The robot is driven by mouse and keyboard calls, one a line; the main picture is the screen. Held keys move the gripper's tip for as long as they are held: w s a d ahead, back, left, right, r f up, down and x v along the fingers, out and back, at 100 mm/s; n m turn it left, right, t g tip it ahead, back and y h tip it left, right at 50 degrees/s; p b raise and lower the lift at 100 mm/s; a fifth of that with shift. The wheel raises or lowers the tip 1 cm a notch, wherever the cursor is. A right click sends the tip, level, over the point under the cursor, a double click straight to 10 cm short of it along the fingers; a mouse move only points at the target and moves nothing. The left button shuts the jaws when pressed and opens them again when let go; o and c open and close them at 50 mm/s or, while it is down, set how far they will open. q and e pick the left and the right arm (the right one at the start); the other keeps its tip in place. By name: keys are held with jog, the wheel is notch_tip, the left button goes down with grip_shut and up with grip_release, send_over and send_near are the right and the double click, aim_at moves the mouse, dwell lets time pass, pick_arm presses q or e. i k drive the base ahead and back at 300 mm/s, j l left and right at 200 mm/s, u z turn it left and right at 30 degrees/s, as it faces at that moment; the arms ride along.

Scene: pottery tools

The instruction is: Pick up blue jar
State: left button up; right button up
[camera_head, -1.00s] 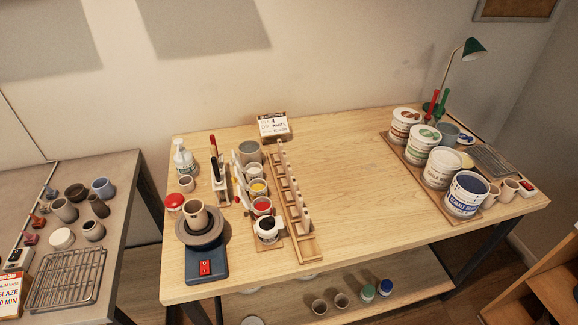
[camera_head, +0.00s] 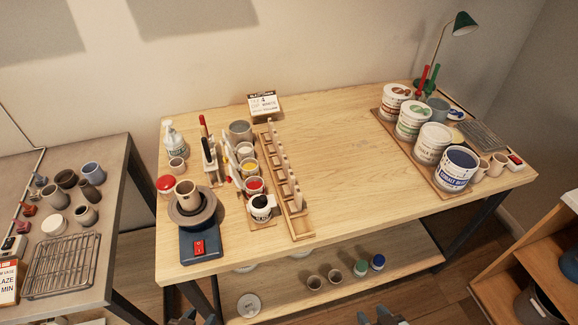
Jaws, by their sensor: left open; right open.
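A small jar with a blue lid (camera_head: 378,262) stands upright on the lower shelf of the wooden table. A similar jar with a green lid (camera_head: 361,268) stands just left of it. My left gripper (camera_head: 196,318) and my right gripper (camera_head: 383,316) just show at the bottom edge, mostly cut off. Both are open and apart from the jars. The right one is below the blue-lidded jar in the picture.
Two small cups (camera_head: 324,280) stand left of the jars on the shelf (camera_head: 410,252). The tabletop (camera_head: 345,160) overhangs it and is clear in the middle. A table leg (camera_head: 470,230) stands to the right. A wooden shelf unit (camera_head: 500,290) is at lower right.

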aim_at(374, 269)
jog(key=z, duration=1.05)
jog(key=i+l, duration=0.4)
jog(key=l, duration=0.15)
jog(key=i+l, duration=0.45)
jog(key=u, duration=0.4)
jog(key=l+u, duration=0.15)
jog(key=u, duration=0.25)
jog(key=i+l+u, duration=0.1)
jog(key=u, duration=0.3)
jog(key=l+u, duration=0.1)
jog(key=u, duration=0.3)
jog(key=i+l+u, duration=0.35)
jog(key=u, duration=0.2)
